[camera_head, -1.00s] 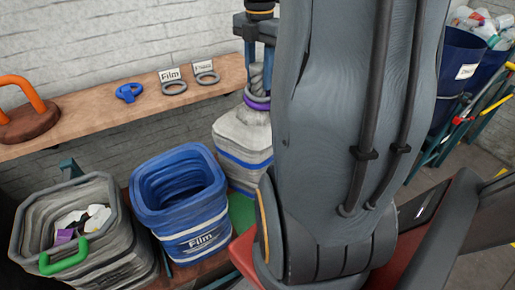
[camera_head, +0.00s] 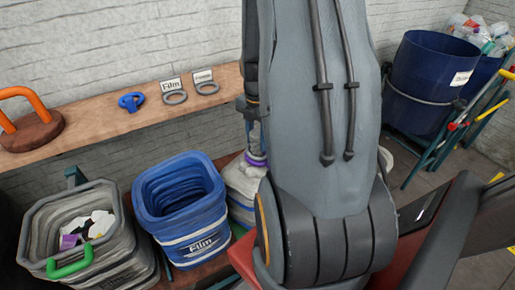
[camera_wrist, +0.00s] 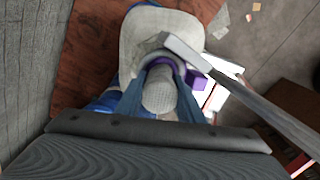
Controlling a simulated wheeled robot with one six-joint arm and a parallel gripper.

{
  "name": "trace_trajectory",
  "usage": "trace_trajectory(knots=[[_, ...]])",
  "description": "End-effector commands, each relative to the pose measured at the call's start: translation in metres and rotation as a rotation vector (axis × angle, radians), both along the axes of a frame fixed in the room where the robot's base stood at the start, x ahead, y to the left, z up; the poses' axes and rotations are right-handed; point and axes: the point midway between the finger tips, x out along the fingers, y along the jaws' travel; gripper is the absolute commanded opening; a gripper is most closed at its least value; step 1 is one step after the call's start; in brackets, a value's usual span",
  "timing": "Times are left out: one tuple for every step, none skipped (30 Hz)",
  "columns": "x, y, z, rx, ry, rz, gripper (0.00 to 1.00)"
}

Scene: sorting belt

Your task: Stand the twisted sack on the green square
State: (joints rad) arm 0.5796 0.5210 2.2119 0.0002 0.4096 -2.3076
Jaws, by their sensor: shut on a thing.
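The twisted sack (camera_head: 241,181) is whitish with blue bands and a purple ring at its neck. In the head view it hangs or stands roughly upright right of the blue Film bin, partly hidden by my arm. In the wrist view the sack (camera_wrist: 150,32) lies beyond my fingers, with its twisted neck between them. My gripper (camera_wrist: 159,92) is shut on that neck; in the head view it (camera_head: 254,143) shows only partly beside my arm. I cannot tell whether the sack's base touches the surface.
The blue Film bin (camera_head: 194,228) stands close left of the sack. A grey bin (camera_head: 87,251) with a green handle is farther left. A wooden shelf (camera_head: 88,118) runs behind, holding rings and an orange-handled object. Large blue barrels (camera_head: 425,85) stand at right. The wrist view shows a reddish-brown surface (camera_wrist: 92,45).

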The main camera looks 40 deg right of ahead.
Motion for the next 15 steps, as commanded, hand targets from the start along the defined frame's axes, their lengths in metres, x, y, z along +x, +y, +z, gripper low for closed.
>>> trace_trajectory(knots=[[0.001,0.000,-0.004,-0.001,-0.001,0.000,0.00],[0.001,-0.001,-0.006,-0.001,-0.001,0.000,0.00],[0.001,-0.001,-0.007,-0.001,-0.002,0.000,0.00],[0.001,-0.001,-0.008,-0.002,-0.002,0.000,0.00],[0.001,-0.001,-0.009,-0.002,-0.002,0.000,0.00],[0.001,-0.001,-0.011,-0.002,-0.002,0.000,0.00],[0.001,-0.001,-0.012,-0.002,-0.002,0.000,0.00],[0.001,-0.001,-0.015,-0.002,-0.002,0.000,0.00],[0.000,0.000,-0.018,-0.001,-0.001,0.000,0.00],[0.000,0.000,-0.021,0.000,0.000,0.000,0.00],[0.000,0.000,-0.025,0.000,0.000,0.000,0.00],[0.000,0.000,-0.029,0.000,0.000,0.000,0.00],[0.000,0.000,-0.032,0.000,0.000,0.000,0.00],[0.000,0.000,-0.036,0.000,0.000,0.000,0.00],[0.000,0.000,-0.039,0.000,0.000,0.000,0.00]])
